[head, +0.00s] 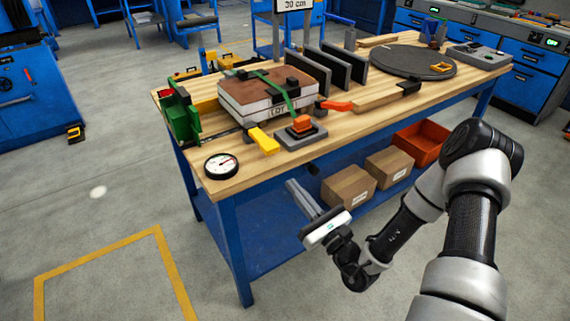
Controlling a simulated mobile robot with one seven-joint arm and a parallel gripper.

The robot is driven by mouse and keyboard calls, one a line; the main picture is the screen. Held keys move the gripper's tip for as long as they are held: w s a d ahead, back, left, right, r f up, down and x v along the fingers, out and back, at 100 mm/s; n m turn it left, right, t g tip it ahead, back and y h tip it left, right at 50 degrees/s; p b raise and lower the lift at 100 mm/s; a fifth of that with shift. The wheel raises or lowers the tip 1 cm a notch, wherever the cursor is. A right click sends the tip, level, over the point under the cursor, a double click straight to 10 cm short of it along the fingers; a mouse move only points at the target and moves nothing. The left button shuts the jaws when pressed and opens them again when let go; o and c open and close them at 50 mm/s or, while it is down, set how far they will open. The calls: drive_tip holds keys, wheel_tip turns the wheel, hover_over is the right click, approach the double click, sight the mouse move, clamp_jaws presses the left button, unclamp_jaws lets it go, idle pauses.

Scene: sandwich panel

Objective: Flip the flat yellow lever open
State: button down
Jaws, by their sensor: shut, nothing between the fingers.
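A flat yellow lever (263,140) lies on the wooden workbench (240,180) near its front edge, left of a dark base with an orange block (301,124). The lever's far end meets a dark fitting in front of the strapped panel stack (268,92). My gripper (291,184) is in front of the bench, below the height of its top, and apart from the lever. Its fingers point up and left and lie close together, shut with nothing between them.
A round dial gauge (221,165) sits at the bench's front left corner. A green and red clamp (180,112) stands behind it. An orange-handled tool (337,105) is right of the stack.

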sight(279, 164)
drive_tip(key=shift+w+d+f+m+h, duration=0.25)
drive_tip(key=shift+d+f+m+h, duration=0.15)
drive_tip(key=shift+f, duration=0.2)
drive_tip(key=b+x, duration=0.1)
drive_tip(key=x, duration=0.9)
drive_tip(key=shift+r, duration=0.15)
